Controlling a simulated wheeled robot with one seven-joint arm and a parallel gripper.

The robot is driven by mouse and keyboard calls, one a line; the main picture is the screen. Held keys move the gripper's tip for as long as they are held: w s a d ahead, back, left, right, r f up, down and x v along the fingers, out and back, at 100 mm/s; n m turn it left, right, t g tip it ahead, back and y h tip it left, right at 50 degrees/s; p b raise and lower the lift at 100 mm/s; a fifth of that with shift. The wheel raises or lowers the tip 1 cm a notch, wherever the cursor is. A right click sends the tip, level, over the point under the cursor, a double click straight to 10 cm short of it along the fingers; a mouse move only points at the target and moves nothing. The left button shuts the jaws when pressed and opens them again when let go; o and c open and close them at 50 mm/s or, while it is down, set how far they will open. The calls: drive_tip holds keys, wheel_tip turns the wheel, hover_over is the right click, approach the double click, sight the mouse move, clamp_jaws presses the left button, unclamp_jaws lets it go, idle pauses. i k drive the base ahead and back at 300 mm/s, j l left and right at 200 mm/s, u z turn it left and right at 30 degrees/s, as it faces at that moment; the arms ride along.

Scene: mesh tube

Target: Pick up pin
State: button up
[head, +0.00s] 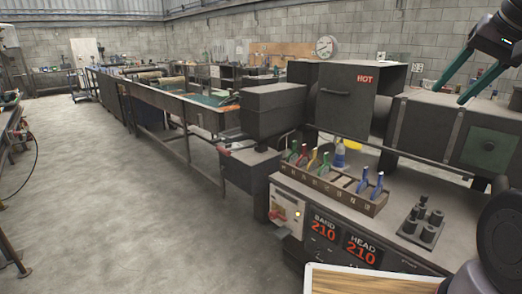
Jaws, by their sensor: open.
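My gripper (438,92) is at the upper right, with its two teal fingers apart and nothing between them. It hangs in front of the dark machine, above the bench. A black stand (408,236) on the bench holds several short dark upright cylinders (437,216). These look pin-like, but I cannot tell whether one of them is the pin. No other clear pin shows. In the picture, my gripper is well above the stand and touches nothing.
A brown rack (334,194) holds several coloured pliers on the bench (384,224). A dark box marked HOT (350,85) stands behind. A pale-rimmed board (311,276) is at the bottom edge. A yellow-topped bottle (340,155) stands behind the rack. Open floor (120,190) lies left.

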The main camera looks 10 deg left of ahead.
sight(423, 198)
drive_tip(key=i+j, duration=0.15)
drive_tip(key=j, duration=0.25)
drive_tip(key=i+j, duration=0.15)
drive_tip(key=j, duration=0.2)
drive_tip(key=i+j+z, duration=0.1)
drive_tip(key=j, duration=0.3)
drive_tip(key=i+j, duration=0.15)
drive_tip(key=j, duration=0.25)
drive_tip(key=i+j, duration=0.1)
drive_tip(key=j, duration=0.3)
drive_tip(key=i+j, duration=0.15)
drive_tip(key=j, duration=0.25)
drive_tip(key=i+j+z, duration=0.1)
drive_tip(key=j, duration=0.25)
drive_tip(key=i+j, duration=0.15)
drive_tip(key=j, duration=0.25)
drive_tip(key=z, duration=1.95)
drive_tip(key=i+l+u, duration=0.1)
drive_tip(key=l, duration=0.35)
drive_tip(key=i+l+u, duration=0.1)
drive_tip(key=l, duration=0.35)
drive_tip(key=i+l+u, duration=0.15)
drive_tip(key=l, duration=0.3)
drive_tip(key=i+l, duration=0.45)
drive_tip(key=l, duration=0.15)
drive_tip(key=u, duration=0.05)
